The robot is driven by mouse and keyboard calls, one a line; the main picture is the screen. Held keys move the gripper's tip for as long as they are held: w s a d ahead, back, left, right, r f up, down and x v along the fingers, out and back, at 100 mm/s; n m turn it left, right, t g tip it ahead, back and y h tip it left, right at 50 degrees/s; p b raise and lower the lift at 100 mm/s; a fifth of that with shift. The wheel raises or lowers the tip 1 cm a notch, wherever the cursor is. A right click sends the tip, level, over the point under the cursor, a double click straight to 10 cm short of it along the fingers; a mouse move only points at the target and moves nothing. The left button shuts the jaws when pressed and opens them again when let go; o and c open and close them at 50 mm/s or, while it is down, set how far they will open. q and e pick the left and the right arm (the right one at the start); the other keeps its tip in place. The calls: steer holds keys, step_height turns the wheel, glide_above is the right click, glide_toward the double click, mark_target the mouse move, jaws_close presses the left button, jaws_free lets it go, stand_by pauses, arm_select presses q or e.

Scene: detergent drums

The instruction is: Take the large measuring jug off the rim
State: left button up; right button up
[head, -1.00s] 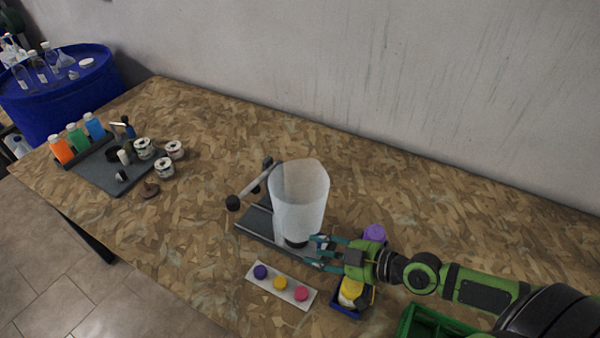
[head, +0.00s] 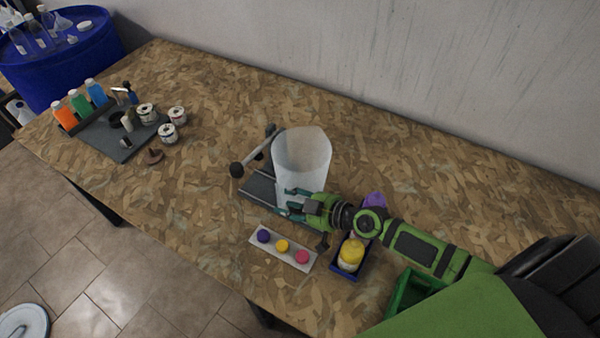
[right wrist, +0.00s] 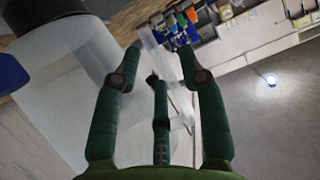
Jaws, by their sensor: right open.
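The large measuring jug (head: 302,155) is a tall, translucent white cylinder, upright beside a dark stand (head: 258,186) with a slanting bar. I cannot make out the rim it may hang on. My right gripper (head: 284,199) is open, with its teal fingers in front of the jug's lower part and partly hiding it. In the right wrist view, the spread fingers (right wrist: 161,52) point away from the camera, with a pale translucent edge between them. I cannot tell whether they touch the jug. My left gripper is not in view.
A pale strip with coloured discs (head: 282,247) lies in front. A blue tray (head: 346,275) with a yellow item and a green crate (head: 412,290) stand at right. Bottles (head: 78,101) and tins (head: 147,113) stand far left. The board behind the jug is clear.

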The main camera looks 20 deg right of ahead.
steer(key=x, duration=0.2)
steer(key=shift+w+a+f, duration=0.15)
steer(key=shift+w, duration=0.1)
jaws_close()
